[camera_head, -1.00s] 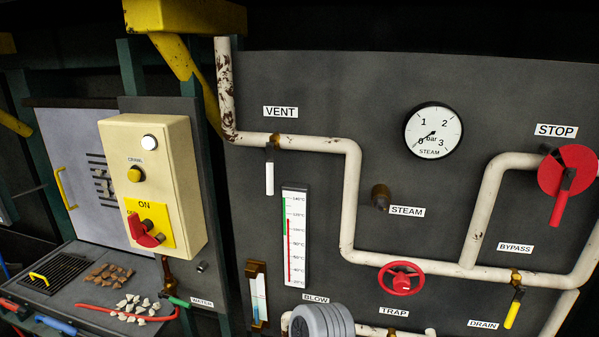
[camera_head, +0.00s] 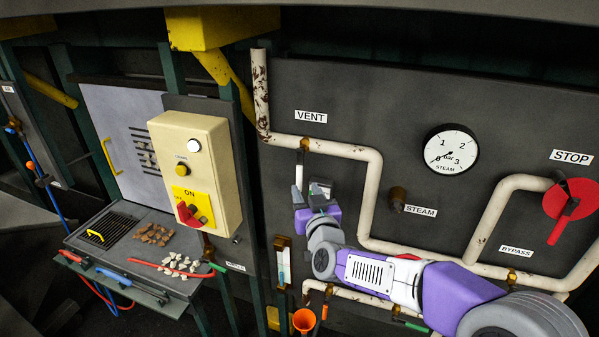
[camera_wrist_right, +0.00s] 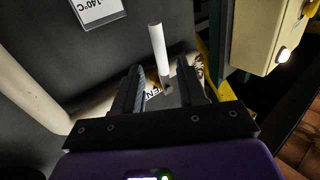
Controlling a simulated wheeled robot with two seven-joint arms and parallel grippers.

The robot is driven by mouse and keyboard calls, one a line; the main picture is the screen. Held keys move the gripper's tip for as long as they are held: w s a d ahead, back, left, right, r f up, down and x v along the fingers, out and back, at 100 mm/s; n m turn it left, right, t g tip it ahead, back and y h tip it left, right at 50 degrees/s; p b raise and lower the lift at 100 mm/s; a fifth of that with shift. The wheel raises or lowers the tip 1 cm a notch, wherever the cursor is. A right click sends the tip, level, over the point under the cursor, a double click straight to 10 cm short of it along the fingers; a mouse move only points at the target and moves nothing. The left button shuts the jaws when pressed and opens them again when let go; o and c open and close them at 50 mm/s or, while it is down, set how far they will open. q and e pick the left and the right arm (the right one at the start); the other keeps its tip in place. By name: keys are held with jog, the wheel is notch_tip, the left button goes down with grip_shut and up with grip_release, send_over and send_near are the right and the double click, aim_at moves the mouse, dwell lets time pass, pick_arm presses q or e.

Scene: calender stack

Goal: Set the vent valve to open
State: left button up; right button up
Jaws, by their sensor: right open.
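The vent valve has a white lever (camera_head: 299,176) hanging straight down from its brass body (camera_head: 304,145) on the pipe, under the VENT label (camera_head: 311,117). My right gripper (camera_head: 309,189) is at the lever's lower part in the head view and partly covers the surroundings. In the right wrist view the white lever (camera_wrist_right: 157,48) shows between and beyond the two spread fingers of my right gripper (camera_wrist_right: 160,88). The gripper is open; I cannot tell whether a finger touches the lever. My left gripper is not in view.
A cream switch box (camera_head: 220,178) stands close to the left. The cream pipe (camera_head: 372,200) runs down right of my gripper. My arm covers the lower panel.

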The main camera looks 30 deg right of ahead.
aim_at(300, 180)
jog(key=p+x, duration=0.1)
jog(key=x, duration=0.5)
jog(key=shift+w+f, duration=0.2)
jog(key=shift+w, duration=0.2)
grip_shut()
